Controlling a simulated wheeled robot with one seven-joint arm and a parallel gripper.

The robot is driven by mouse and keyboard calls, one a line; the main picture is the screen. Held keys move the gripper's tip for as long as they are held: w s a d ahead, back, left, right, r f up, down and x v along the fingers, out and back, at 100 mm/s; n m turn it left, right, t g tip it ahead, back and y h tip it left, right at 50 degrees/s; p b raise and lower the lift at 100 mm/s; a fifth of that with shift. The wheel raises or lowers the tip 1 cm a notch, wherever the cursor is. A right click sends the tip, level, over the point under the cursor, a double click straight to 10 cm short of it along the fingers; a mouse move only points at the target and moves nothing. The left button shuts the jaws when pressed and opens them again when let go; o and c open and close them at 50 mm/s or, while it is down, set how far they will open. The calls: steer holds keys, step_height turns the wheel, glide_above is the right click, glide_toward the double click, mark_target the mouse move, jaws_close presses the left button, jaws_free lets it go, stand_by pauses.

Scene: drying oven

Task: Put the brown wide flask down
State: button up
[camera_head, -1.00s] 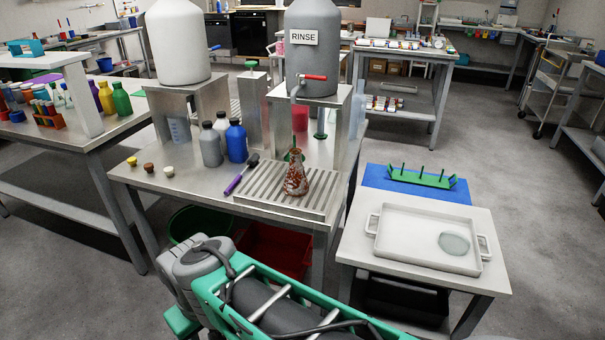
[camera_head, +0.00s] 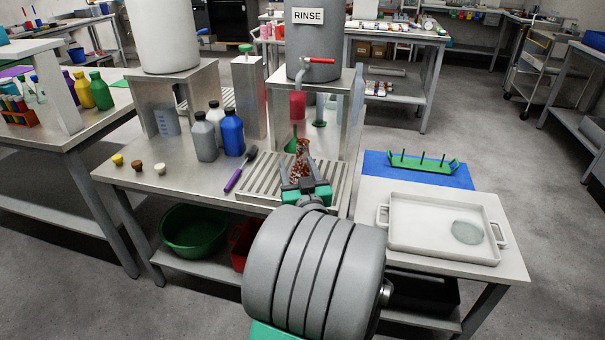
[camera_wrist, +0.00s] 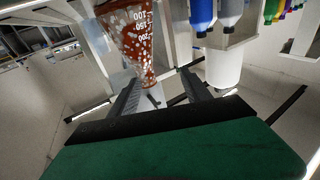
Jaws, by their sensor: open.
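The brown wide flask (camera_head: 302,157), glass with reddish-brown stains, stands upright on the slatted metal drain board at the front of the bench. My gripper (camera_head: 303,173) is in front of it, its two dark fingers apart and appearing on either side of the flask's lower part in the head view. In the wrist view, which is turned over, the flask (camera_wrist: 128,42) shows white volume marks, and its narrow neck lies close to the left fingertip. The gripper (camera_wrist: 160,78) is open there. I cannot tell whether a finger touches the glass.
The drain board (camera_head: 258,180) has a purple-handled brush (camera_head: 238,172) to its left. A grey bottle (camera_head: 205,140) and a blue bottle (camera_head: 232,135) stand behind the brush. The RINSE tank (camera_head: 310,45) is above, behind. A white tray (camera_head: 425,245) sits on the right table.

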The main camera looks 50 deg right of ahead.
mark_target(304, 151)
steer(key=shift+s+d+r+m+g+h+p, duration=0.2)
steer(key=shift+s+d+r+h, duration=0.15)
steer(key=shift+d, duration=0.25)
steer(key=shift+s+d+r+m+g+h+p, duration=0.1)
steer(key=shift+s+d+r+m+h, duration=0.1)
steer(key=shift+s+d+h, duration=0.3)
steer(key=x, duration=0.2)
steer(key=p+x, duration=0.1)
steer(key=x, duration=0.4)
steer(key=shift+w+a+f+p, duration=0.1)
steer(key=shift+w+f+p, duration=0.1)
steer(key=shift+f+p, duration=0.15)
jaws_close()
